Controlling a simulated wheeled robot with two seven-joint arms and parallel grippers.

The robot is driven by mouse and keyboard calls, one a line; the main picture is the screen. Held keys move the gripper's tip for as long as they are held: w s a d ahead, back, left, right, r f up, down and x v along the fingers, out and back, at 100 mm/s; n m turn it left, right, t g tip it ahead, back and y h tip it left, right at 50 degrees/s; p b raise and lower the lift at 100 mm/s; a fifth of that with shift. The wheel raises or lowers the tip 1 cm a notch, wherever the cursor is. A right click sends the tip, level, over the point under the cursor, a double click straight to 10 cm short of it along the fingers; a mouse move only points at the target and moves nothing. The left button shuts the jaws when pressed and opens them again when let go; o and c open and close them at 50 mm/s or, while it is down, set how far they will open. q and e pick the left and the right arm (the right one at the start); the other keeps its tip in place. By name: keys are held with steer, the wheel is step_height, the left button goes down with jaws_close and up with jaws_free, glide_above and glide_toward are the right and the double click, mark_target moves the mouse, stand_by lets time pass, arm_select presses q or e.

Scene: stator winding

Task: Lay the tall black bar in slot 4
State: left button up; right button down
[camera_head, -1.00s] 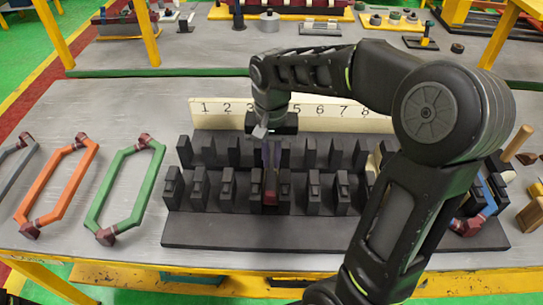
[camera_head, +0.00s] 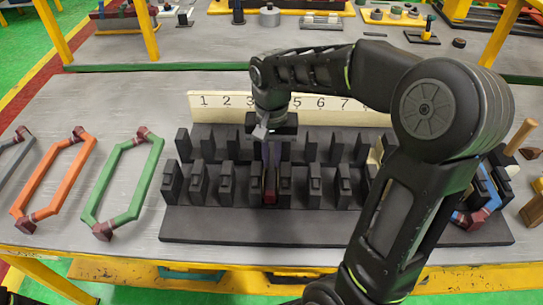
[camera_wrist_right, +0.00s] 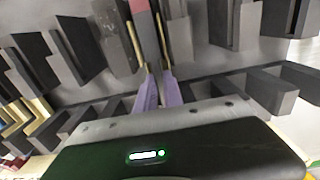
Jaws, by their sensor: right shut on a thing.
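My right gripper (camera_head: 268,155) points down among the posts of the black slotted rack (camera_head: 335,226), in line with the hidden number just right of 3. In the right wrist view its purple fingers with gold tips (camera_wrist_right: 150,50) are shut on a dark bar (camera_wrist_right: 151,32). A pinkish-red end (camera_wrist_right: 139,6) shows at the far end of the bar. In the head view the bar's dark red near end (camera_head: 270,192) shows between the front posts. Its lower edge and any contact with the slot floor are hidden.
A cream number strip (camera_head: 225,115) stands behind the rack. Green (camera_head: 150,180), orange (camera_head: 42,188) and grey (camera_head: 10,160) coil frames lie left of it. A blue piece (camera_head: 487,193) and a wooden handle (camera_head: 521,135) lie at the right, partly behind my arm.

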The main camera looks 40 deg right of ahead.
mark_target(272, 161)
steer(key=shift+f+b, duration=0.3)
steer(key=shift+f, duration=0.15)
stand_by(0.8)
steer(key=c, duration=1.4)
jaws_free()
steer(key=shift+r, duration=0.15)
steer(key=shift+r+p, duration=0.6)
steer(key=shift+p, duration=0.05)
step_height(272, 161, up, 8)
steer(key=p, duration=0.6)
steer(key=shift+f, duration=0.2)
